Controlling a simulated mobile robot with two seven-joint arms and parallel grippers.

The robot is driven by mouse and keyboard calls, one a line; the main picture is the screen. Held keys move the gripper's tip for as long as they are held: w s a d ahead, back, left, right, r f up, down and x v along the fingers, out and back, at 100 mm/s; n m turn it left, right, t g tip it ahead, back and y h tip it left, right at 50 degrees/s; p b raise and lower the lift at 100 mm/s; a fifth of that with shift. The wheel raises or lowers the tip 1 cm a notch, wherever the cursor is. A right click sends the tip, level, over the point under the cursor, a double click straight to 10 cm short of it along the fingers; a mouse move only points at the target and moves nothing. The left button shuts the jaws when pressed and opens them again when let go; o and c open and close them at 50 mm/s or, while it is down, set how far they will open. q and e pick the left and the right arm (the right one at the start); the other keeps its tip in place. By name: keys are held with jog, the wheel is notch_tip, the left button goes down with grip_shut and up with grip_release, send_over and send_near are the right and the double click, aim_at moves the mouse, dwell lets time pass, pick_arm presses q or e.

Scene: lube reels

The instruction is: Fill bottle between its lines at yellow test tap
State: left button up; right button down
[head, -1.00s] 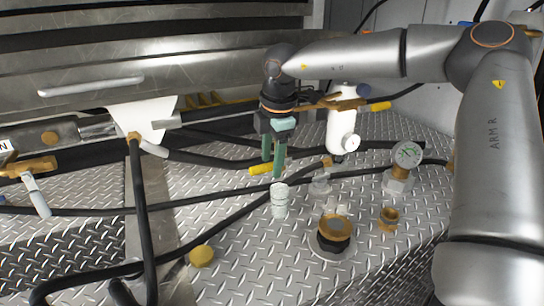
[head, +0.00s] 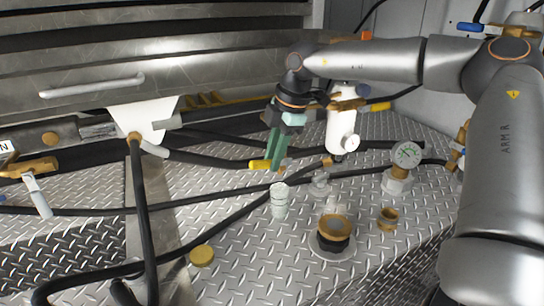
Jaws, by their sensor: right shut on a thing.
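The yellow test tap's handle (head: 259,165) shows at the middle of the head view, by the black hose. My right gripper (head: 274,163) has green fingers and is shut on the yellow tap handle, reaching down and tilted to the left. The fingers hide part of the handle. A small pale, ribbed bottle (head: 279,202) stands upright on the plate just below the gripper, apart from it. Its lines and its fill level are too small to tell. My left gripper is not in view.
A white cylinder (head: 341,130) with a small dial stands right of my gripper. Black hoses (head: 140,215) cross the plate. A yellow cap (head: 202,255) lies in front.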

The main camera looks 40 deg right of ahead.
jog(key=shift+d+r+t+y, duration=0.25)
jog(key=shift+r+t+y, duration=0.05)
jog(key=shift+y, duration=0.4)
jog(key=shift+s+d+r+y+p, duration=0.1)
jog(key=shift+d+r+y+p, duration=0.15)
jog(key=shift+y+p, duration=0.45)
dwell(6.6)
